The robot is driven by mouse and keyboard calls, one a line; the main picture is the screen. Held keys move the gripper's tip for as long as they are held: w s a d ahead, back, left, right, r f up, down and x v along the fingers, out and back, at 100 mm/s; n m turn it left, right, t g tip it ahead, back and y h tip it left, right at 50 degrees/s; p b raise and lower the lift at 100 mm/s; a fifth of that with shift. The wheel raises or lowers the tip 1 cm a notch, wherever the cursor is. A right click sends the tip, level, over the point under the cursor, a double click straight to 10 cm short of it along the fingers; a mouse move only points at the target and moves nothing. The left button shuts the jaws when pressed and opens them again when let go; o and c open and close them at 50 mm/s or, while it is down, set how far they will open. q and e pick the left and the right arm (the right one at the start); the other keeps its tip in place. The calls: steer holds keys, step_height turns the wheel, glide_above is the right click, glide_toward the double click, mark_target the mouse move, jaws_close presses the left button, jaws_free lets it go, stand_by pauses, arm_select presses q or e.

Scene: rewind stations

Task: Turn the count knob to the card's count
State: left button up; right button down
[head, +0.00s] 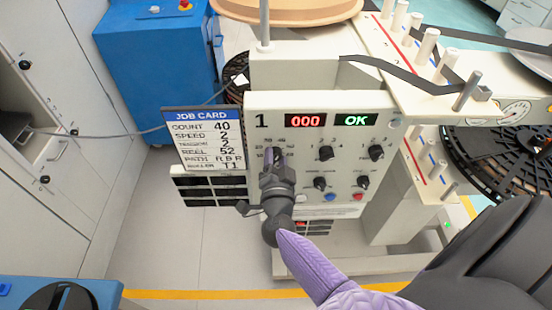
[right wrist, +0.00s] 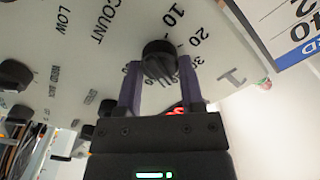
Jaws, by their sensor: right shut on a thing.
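The job card (head: 204,141) hangs left of the control panel and reads COUNT 40. My right gripper (head: 275,156) reaches the panel's upper left and hides most of the count dial in the head view. In the right wrist view, its purple fingers stand either side of the black count knob (right wrist: 160,60), shut on it. COUNT, 10, 20 and 30 are readable around it; its pointer direction is unclear. My left gripper is not in view.
Several other black knobs, including one at the panel's upper middle (head: 325,153), sit right of the gripper. Blue and red buttons (head: 357,196) are below them. A white arm with pegs and dark tape is above right. A blue cabinet (head: 160,50) stands behind left.

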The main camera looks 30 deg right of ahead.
stand_by(0.4)
steer(key=shift+c, duration=1.1)
jaws_free()
steer(key=p+v, duration=0.1)
steer(key=v, duration=0.9)
